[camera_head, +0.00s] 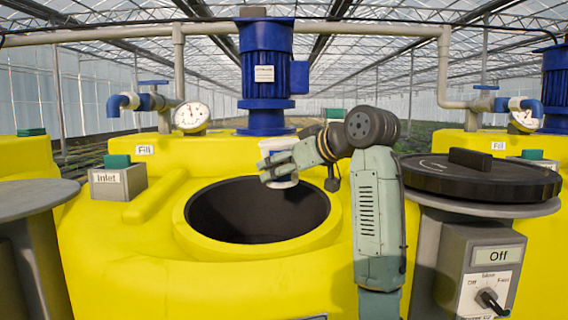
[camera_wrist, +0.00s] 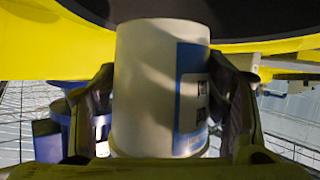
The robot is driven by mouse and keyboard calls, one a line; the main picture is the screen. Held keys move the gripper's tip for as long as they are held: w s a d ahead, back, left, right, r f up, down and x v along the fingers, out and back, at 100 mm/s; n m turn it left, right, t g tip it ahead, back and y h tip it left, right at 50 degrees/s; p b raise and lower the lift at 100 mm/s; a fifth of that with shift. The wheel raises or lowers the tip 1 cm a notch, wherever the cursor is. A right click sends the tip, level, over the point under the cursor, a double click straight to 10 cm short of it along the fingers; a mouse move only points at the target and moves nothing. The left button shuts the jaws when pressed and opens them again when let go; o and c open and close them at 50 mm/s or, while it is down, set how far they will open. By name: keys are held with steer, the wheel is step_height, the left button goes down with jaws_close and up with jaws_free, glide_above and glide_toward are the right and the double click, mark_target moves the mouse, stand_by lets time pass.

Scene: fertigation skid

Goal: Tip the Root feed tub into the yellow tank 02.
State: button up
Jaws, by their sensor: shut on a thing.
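My gripper (camera_head: 272,167) is shut on a white tub (camera_head: 280,158) with a blue-edged label. In the head view it holds the tub above the far right part of the open round mouth (camera_head: 262,210) of the yellow tank (camera_head: 135,245). In the wrist view the tub (camera_wrist: 150,85) stands between the two fingers, and my gripper (camera_wrist: 165,110) grips its sides. The tub's label text is too small to read. Whether anything is inside the tub cannot be told. The tank's number is not in view.
A blue motor (camera_head: 266,70) stands behind the mouth. A black lid (camera_head: 482,177) on a grey stand and a control box (camera_head: 482,270) reading Off are at right. An Inlet box (camera_head: 118,182), a Fill gauge (camera_head: 191,116) and a grey round table (camera_head: 30,198) are at left.

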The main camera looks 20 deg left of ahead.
mark_target(278, 143)
steer(key=r, duration=0.2)
steer(key=a+r, duration=0.1)
steer(key=r, duration=0.1)
steer(key=shift+w+a, duration=0.1)
steer(key=shift+a, duration=0.1)
steer(key=shift+d+r, duration=0.15)
steer(key=shift+r, duration=0.2)
steer(key=shift+d, duration=0.1)
